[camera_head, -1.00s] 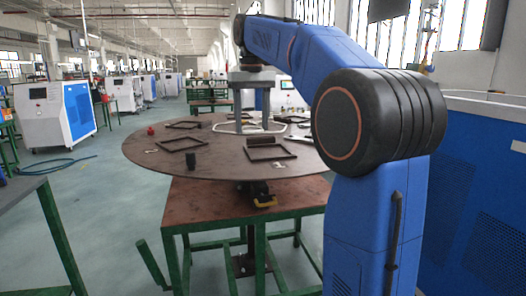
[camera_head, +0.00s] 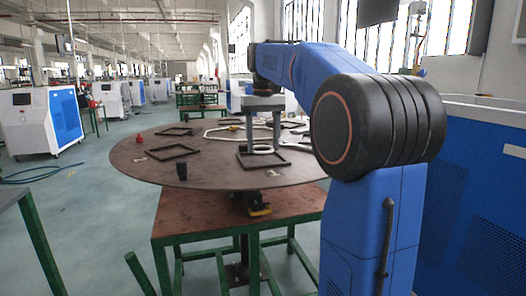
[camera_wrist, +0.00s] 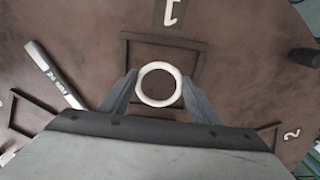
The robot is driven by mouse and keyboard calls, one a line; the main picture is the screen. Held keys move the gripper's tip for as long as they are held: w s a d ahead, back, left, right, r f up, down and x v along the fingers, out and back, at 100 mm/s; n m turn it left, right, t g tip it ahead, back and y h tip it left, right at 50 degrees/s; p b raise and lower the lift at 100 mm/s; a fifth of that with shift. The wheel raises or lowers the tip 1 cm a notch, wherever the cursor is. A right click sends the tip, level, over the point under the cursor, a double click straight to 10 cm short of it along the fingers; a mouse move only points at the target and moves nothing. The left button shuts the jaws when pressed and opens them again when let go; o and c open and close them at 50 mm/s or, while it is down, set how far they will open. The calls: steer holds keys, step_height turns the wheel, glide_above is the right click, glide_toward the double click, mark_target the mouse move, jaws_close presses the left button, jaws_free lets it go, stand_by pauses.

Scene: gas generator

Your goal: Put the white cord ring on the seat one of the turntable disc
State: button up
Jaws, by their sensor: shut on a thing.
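The white cord ring (camera_head: 262,150) is held between the two fingers of my gripper (camera_head: 262,139), which is shut on it. In the wrist view the round ring (camera_wrist: 160,84) sits between the fingertips of my gripper (camera_wrist: 160,91). In the head view this frame (camera_head: 241,164) is at the near right of the disc (camera_head: 152,172). The ring's height above the disc is unclear.
A white angular loop (camera_head: 207,135) lies farther back on the disc. Other dark frames (camera_head: 172,152) stand around it. A grey marked tool (camera_wrist: 55,75) lies left of my gripper.

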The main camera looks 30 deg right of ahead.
mark_target(263, 161)
steer(key=shift+f, duration=1.35)
steer(key=shift+f, duration=0.1)
steer(key=o, duration=1)
step_height(263, 161, up, 12)
steer(key=shift+r, duration=0.1)
